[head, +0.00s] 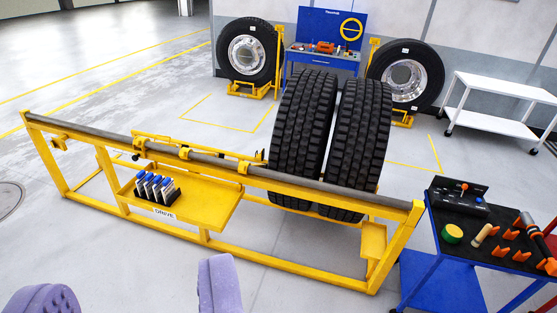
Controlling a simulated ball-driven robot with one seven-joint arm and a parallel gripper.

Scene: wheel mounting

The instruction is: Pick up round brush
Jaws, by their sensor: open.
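On the dark top of the blue cart (440,258) at the right lies a short beige, handle-like piece (485,233) with a darker lower end. It looks like the round brush, but it is too small to be certain. A round green and yellow piece (453,234) sits just left of it. My gripper (130,293) shows as two purple fingers at the bottom left edge, wide apart, with nothing between them. It is far to the left of the cart and in front of the yellow frame.
Orange pieces (511,235) and an orange-black tool (530,230) crowd the cart. Open floor lies before the frame.

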